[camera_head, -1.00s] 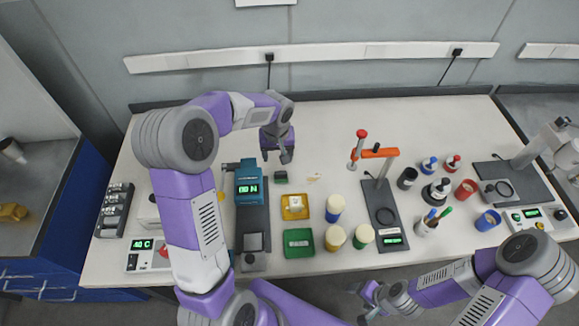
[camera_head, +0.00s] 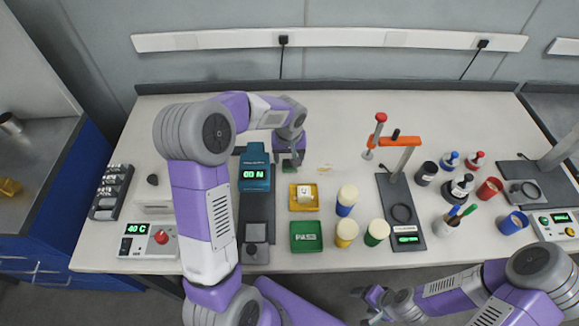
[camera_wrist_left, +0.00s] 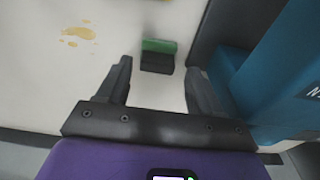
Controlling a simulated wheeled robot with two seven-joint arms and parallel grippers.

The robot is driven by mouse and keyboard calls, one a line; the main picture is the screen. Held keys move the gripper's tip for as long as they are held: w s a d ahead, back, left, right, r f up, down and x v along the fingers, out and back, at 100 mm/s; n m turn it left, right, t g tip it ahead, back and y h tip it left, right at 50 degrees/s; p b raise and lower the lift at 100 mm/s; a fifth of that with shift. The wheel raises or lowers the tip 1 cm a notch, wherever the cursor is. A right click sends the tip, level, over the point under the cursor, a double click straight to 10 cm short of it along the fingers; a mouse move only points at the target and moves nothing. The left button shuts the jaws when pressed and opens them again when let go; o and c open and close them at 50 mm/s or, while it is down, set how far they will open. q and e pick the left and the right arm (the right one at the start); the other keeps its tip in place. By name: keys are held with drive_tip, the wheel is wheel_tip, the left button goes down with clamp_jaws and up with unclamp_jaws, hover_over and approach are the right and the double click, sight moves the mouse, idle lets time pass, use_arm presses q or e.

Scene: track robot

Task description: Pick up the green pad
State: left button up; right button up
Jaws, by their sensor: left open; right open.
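The green pad (camera_head: 290,167), a small block with a green layer on a black one, lies on the bench and is partly covered by my left gripper (camera_head: 291,161) in the head view. In the left wrist view the pad (camera_wrist_left: 158,47) lies just past the tips of my open left gripper (camera_wrist_left: 160,70), roughly centred between the two fingers. The fingers hold nothing. I cannot tell their exact height above the bench. My right gripper (camera_head: 370,300) is open and empty in front of the bench edge, far from the pad.
A teal device (camera_head: 254,173) stands close to the left of the pad. A yellow tray (camera_head: 304,206) with a white cube and a green PASS tray (camera_head: 306,247) lie nearer me. A yellowish spill (camera_head: 326,168) is right of the pad. The bench behind is clear.

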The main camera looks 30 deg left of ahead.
sight(289, 166)
use_arm(q)
drive_tip(key=f, duration=0.2)
drive_tip(key=w+f+b, duration=0.1)
drive_tip(key=f, duration=0.2)
drive_tip(key=shift+a, duration=0.2)
drive_tip(key=shift+r, duration=0.15)
drive_tip(key=c, duration=0.8)
wheel_tip(289, 166, up, 10)
drive_tip(key=shift+p, duration=1.15)
